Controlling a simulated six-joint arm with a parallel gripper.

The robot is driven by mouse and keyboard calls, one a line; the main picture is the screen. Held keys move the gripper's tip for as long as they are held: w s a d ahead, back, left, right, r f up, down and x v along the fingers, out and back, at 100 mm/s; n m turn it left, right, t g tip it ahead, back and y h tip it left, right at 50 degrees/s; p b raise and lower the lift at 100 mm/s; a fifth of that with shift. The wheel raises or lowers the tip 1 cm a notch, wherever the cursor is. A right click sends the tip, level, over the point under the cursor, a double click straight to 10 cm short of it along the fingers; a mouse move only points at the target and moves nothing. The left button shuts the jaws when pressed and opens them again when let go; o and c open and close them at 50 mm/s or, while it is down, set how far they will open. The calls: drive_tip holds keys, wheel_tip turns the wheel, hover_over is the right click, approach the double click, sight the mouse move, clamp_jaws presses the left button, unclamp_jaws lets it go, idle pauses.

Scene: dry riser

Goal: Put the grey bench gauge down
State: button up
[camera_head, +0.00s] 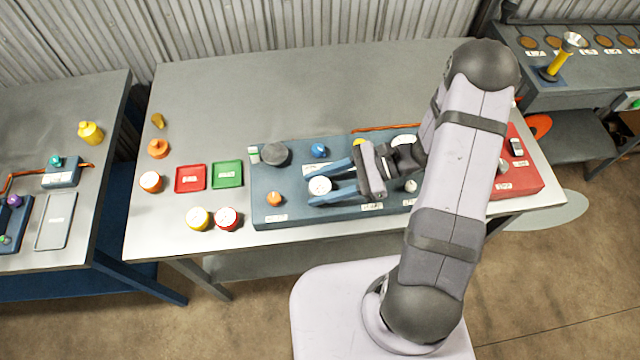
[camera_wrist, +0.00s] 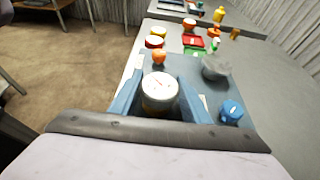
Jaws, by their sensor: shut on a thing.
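The grey bench gauge (camera_head: 320,185), with a round white dial, is between the two blue fingers of my gripper (camera_head: 313,188). In the wrist view the gauge (camera_wrist: 159,90) shows its dial face up, with a finger against each side. My gripper (camera_wrist: 158,84) is shut on it. The gauge is over the blue-grey panel (camera_head: 262,212); I cannot tell whether its base touches the panel or hangs above it. The fingers hide part of its sides.
To the left lie a green tray (camera_head: 227,181), a red tray (camera_head: 190,170), a yellow gauge (camera_head: 198,218) and a red gauge (camera_head: 227,218).

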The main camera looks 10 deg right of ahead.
drive_tip(key=shift+f, duration=0.2)
drive_tip(key=o, duration=1.2)
drive_tip(key=shift+r, duration=0.1)
